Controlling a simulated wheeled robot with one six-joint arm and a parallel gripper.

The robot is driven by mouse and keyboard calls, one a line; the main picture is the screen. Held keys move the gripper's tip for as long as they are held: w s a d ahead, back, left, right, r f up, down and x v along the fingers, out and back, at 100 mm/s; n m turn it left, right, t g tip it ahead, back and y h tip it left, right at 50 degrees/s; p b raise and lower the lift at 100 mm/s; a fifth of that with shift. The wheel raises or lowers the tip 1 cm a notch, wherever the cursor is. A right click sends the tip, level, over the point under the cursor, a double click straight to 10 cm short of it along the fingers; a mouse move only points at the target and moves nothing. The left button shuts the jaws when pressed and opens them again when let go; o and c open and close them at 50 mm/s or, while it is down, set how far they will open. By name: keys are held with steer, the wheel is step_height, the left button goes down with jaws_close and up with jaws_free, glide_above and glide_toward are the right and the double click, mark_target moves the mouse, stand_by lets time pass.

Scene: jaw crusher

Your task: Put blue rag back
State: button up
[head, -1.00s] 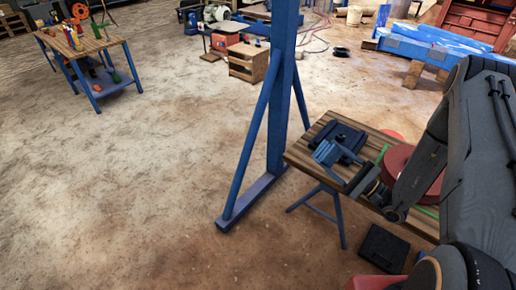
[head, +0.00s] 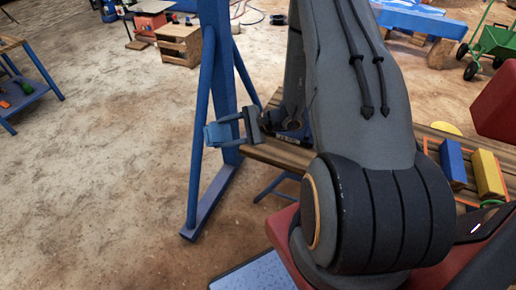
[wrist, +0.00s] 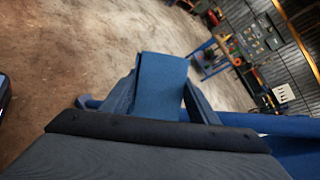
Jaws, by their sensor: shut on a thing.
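The blue rag (head: 214,134) is a small flat blue piece between the fingers of my gripper (head: 226,128). In the head view it is held in the air beside the blue upright post, left of the wooden workbench. It also shows in the wrist view (wrist: 160,86), where my gripper (wrist: 165,78) has a finger on either side of it. My gripper is shut on it. Whether the rag touches the post cannot be told.
The blue post (head: 216,60) with braced feet stands close behind my gripper. The wooden workbench (head: 272,154) is partly hidden by my arm. Blue and yellow blocks (head: 488,174) lie at right. A blue-legged table (head: 38,82) stands at far left. Open floor lies between.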

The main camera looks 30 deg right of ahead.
steer(key=w+d+f+m+g+h+b, duration=0.1)
steer(key=d+f+m+g+h+b, duration=0.15)
steer(key=d+m+h, duration=0.45)
steer(key=w+d+f+m+g+h+b, duration=0.1)
steer(key=w+d+f+m+h+b, duration=0.3)
steer(key=d, duration=0.6)
steer(key=shift+m+y, duration=0.3)
steer(key=shift+y, duration=0.5)
steer(key=f, duration=0.2)
steer(key=s+f, duration=0.1)
steer(key=f, duration=0.2)
steer(key=s+f, duration=0.1)
steer(key=f, duration=0.1)
steer(key=shift+s+a+f, duration=0.15)
steer(key=shift+f, duration=0.1)
steer(key=o, duration=0.9)
steer(key=shift+o, duration=0.2)
